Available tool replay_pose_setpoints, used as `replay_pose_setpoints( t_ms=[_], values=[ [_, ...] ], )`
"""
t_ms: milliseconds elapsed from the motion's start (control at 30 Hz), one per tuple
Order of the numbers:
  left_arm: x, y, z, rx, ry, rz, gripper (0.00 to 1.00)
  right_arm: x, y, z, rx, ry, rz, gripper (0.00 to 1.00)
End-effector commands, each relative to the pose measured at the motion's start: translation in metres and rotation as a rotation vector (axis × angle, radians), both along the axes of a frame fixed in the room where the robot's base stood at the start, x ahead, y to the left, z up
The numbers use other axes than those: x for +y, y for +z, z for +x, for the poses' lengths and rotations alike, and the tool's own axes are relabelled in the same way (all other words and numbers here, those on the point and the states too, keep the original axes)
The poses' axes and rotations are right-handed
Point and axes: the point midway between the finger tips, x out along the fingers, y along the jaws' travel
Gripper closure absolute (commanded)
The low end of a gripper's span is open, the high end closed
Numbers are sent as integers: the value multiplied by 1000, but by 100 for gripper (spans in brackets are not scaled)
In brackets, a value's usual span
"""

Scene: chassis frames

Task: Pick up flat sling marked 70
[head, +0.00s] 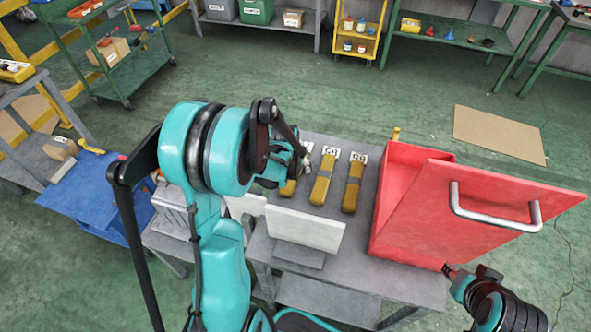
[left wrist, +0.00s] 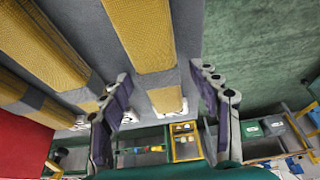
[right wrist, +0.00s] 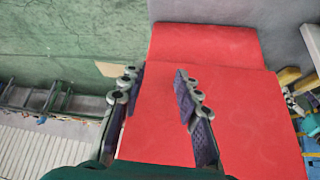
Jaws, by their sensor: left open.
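Three yellow flat slings with grey bands lie side by side on a grey table. In the head view they are the left sling (head: 288,188), the middle sling (head: 322,180) and the right sling (head: 353,185). White number tags stand at their far ends, too small to read surely. My left gripper (head: 304,158) is over the left sling, partly hidden by my arm. In the left wrist view its open fingers (left wrist: 160,90) are on either side of that sling (left wrist: 138,35), apart from it. My right gripper (head: 448,268) is open and empty by the red box (right wrist: 230,110).
The red box (head: 395,190) with a tilted red lid and grey handle stands right of the slings. A blank white plate (head: 303,228) stands at the table's near side. A blue bin (head: 95,205) is at left. Green floor beyond the table is mostly clear.

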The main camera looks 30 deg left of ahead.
Motion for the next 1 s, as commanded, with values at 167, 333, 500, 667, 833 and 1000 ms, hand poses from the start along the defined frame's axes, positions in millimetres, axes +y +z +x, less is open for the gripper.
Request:
replay_pose_setpoints(
  t_ms=[167, 333, 500, 667, 833, 1000],
  values=[
    [0, 1, 0, 0, 0, 0, 72, 0, 1, 0, 0, 0, 0, 68],
    [0, 1, 0, 0, 0, 0, 100, 0, 1, 0, 0, 0, 0, 68],
    [0, 1, 0, 0, 0, 0, 100, 0, 1, 0, 0, 0, 0, 68],
    [0, 6, 0, 0, 0, 0, 100, 0, 3, 0, 0, 0, 0, 68],
    [0, 25, 0, 0, 0, 0, 100, 0, 13, 0, 0, 0, 0, 68],
    [-8, 51, 9, 0, -4, -1, 100, 0, 26, 0, 0, 0, 0, 68]
  ],
)
